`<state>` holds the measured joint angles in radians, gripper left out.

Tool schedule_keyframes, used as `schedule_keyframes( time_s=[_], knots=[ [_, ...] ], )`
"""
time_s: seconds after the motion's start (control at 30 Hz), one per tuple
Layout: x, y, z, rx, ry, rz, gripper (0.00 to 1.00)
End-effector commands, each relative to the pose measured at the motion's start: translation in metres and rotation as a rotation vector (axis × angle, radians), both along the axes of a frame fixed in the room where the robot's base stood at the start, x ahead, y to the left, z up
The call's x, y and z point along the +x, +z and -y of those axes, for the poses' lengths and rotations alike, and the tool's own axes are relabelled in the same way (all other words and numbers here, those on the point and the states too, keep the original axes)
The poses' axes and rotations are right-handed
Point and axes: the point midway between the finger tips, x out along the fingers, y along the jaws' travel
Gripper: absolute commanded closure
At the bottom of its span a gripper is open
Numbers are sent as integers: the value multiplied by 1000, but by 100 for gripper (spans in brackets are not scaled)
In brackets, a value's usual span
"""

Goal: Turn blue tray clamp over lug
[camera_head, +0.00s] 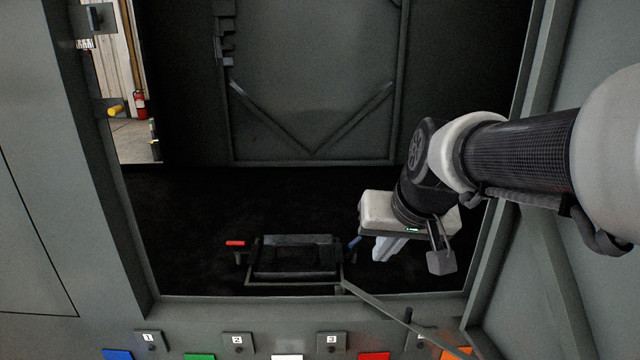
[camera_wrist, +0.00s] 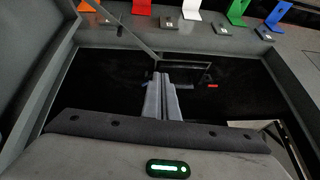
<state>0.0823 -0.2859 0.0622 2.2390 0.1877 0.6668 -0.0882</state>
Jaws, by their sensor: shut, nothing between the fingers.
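The dark tray (camera_head: 295,272) sits low in the enclosure in the head view; it also shows in the wrist view (camera_wrist: 185,63). The blue clamp (camera_head: 355,242) is at the tray's right side, its handle slanting up to the right. The lug cannot be made out. A red clamp (camera_head: 235,243) is at the tray's left side, its handle lying sideways. My gripper (camera_head: 381,257) is just right of the blue clamp, apart from it in the picture.
A thin bar (camera_head: 375,302) slants across the opening's front right corner. The front sill (camera_head: 190,312) carries numbered plates and coloured brackets. The right frame post (camera_head: 497,215) stands near my arm. The dark floor left of the tray is clear.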

Motion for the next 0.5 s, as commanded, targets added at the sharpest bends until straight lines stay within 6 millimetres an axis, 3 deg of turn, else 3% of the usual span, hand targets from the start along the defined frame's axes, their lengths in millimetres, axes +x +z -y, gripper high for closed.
schedule_keyframes(
  time_s=[0.27,0.37,0.5],
  knots=[
    [77,-27,-1,100,-76,26,100],
    [118,-49,2,146,-117,37,100],
    [185,-97,16,220,-205,62,100]
  ],
)
